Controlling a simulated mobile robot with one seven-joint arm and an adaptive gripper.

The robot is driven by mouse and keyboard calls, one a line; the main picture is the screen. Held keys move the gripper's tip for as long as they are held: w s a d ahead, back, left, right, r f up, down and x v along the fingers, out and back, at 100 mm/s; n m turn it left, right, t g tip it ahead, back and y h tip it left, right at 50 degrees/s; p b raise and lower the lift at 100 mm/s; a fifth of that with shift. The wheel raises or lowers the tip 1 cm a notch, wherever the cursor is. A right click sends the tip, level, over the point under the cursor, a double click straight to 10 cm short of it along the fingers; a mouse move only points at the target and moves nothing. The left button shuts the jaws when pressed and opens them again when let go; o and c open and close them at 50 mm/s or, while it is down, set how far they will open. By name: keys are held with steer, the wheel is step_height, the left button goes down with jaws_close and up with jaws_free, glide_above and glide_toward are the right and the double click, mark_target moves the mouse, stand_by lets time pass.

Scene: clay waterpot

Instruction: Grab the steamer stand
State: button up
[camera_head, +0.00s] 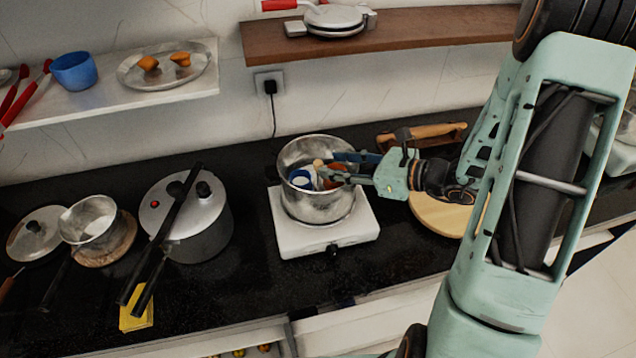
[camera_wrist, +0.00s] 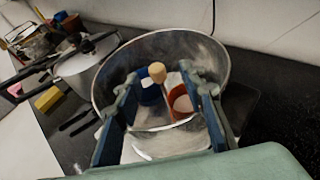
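A steel pot (camera_head: 318,205) stands on a white burner (camera_head: 330,240). What looks like the steamer stand, a piece with a round tan knob (camera_wrist: 157,72) on top, is inside the pot, which also shows in the wrist view (camera_wrist: 215,62). A blue-and-white cup (camera_wrist: 148,92) and a red-and-white cup (camera_wrist: 182,100) sit around its post. My gripper (camera_head: 335,165) reaches over the pot's right rim. In the wrist view its two blue-grey fingers stand wide apart, with the knob and cups seen between them. I cannot tell whether a finger touches the stand, whose lower part is hidden.
A pressure cooker (camera_head: 205,215) with a long black handle stands to the left, with a small saucepan (camera_head: 90,222) beyond it. A yellow block (camera_head: 137,312) lies near the front edge. A round wooden board (camera_head: 440,215) lies right of the burner, under my arm. A wooden shelf (camera_head: 400,38) hangs above.

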mark_target(318, 162)
steer(key=p+x, duration=0.1)
steer(key=x, duration=0.4)
steer(key=shift+s+a, duration=0.1)
steer(key=shift+a, duration=0.15)
jaws_close()
